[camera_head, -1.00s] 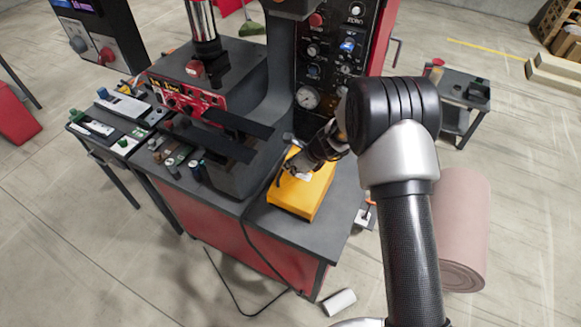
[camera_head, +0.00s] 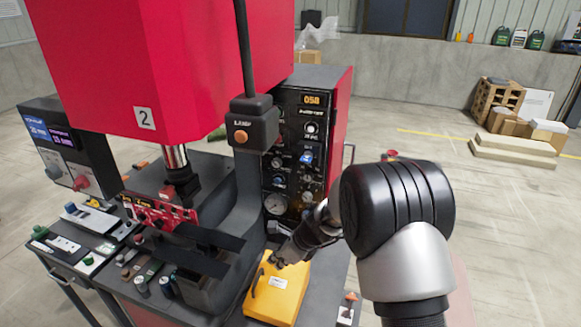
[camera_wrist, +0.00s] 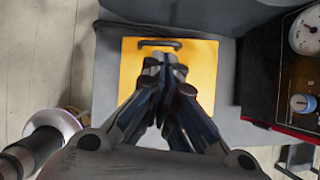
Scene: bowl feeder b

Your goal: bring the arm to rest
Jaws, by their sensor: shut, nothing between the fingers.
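My gripper (camera_head: 277,258) is shut and empty. In the head view it hangs over the yellow box (camera_head: 277,290), which sits on the dark bench top at the front of the red machine. In the wrist view the shut fingers (camera_wrist: 166,62) point down over the yellow box (camera_wrist: 205,68), with its dark handle (camera_wrist: 158,43) just beyond the tips. I cannot tell whether the fingertips touch the box. My forearm and elbow fill the lower right of the head view.
A control panel with gauges (camera_head: 300,150) rises behind the gripper. Boxes and crates (camera_head: 515,110) are stacked far right. Open floor (camera_head: 500,220) lies right of my arm.

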